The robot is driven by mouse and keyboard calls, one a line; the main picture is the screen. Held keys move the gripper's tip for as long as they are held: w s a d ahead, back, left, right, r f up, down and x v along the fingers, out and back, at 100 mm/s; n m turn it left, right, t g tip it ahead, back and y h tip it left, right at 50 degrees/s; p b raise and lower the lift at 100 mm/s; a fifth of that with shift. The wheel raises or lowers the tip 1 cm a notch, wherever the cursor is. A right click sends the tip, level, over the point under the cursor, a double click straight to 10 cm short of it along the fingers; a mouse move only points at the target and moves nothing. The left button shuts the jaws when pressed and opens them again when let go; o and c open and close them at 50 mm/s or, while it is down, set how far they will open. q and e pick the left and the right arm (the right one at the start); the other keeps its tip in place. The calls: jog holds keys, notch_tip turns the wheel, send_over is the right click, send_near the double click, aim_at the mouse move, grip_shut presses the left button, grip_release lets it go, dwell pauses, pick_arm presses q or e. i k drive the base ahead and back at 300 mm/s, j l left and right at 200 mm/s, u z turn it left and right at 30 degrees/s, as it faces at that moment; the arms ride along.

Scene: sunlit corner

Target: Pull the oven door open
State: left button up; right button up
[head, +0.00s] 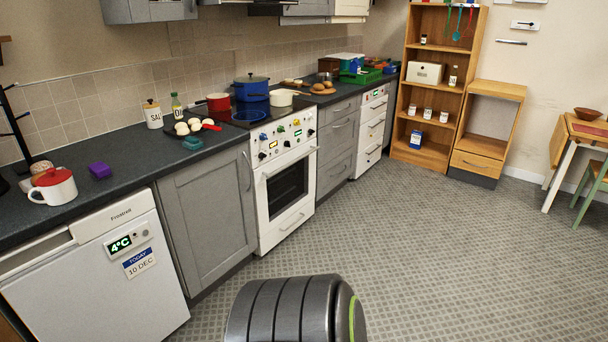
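The white oven (284,228) stands in the counter row, left of the picture's middle. Its door (287,190) has a dark window and a light bar handle (290,163) along the top edge. The door looks shut. Below it is a drawer front with its own handle (292,222). The control panel (283,138) with several knobs is above the door. Neither of my grippers is in the head view, and nothing touches the oven door.
Grey cabinets (211,208) flank the oven. A white fridge (110,265) is at the lower left. A blue pot (251,88), a red pan (218,102) and a white pan (281,97) stand on the hob. The patterned floor (420,240) before the oven is clear.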

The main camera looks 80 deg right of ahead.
aim_at(307, 150)
jog(key=z, duration=2.7)
jog(key=i+l, duration=0.3)
jog(key=i, duration=0.15)
jog(key=i+l, duration=0.3)
jog(key=i, duration=0.2)
